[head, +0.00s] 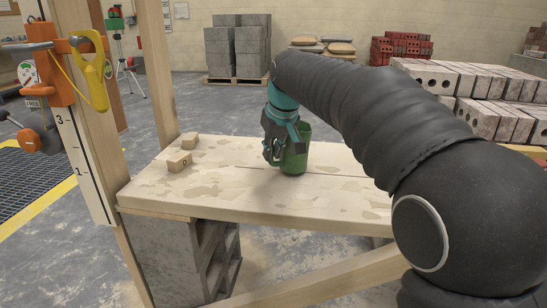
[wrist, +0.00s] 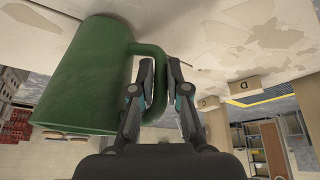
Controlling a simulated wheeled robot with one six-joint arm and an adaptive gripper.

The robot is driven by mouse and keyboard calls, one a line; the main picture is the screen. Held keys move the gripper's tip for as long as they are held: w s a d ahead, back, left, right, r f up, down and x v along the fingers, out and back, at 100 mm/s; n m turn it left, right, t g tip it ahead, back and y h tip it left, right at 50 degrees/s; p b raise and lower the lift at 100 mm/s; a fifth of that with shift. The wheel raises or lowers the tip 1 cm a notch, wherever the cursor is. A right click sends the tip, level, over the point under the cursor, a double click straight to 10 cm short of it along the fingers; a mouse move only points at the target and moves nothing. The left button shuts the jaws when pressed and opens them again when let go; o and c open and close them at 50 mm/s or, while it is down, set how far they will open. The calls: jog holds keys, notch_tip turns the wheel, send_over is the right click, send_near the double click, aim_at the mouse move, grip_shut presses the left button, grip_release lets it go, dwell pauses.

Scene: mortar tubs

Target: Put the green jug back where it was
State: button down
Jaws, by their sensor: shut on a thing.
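The green jug (head: 296,158) is upright over the plank table, at its middle. I cannot tell whether its base touches the wood or is just above it. My gripper (head: 271,153) is at the jug's left side, shut on its handle. In the wrist view the jug (wrist: 82,75) fills the left side, and its handle (wrist: 152,48) runs between the fingers of my gripper (wrist: 161,66). The fingers hide part of the handle. The inside of the jug is not visible.
The plank table (head: 235,205) has pale stains and rests on grey blocks (head: 185,255). Two small wooden blocks, one in front (head: 180,161) and one behind (head: 190,141), lie at its left. A wooden post with an orange tool holder (head: 55,75) stands left. Wood around the jug is clear.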

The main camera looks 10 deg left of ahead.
jog(key=shift+f, duration=0.65)
jog(key=c, duration=1.2)
grip_release()
jog(key=shift+o, duration=0.2)
jog(key=shift+r, duration=0.1)
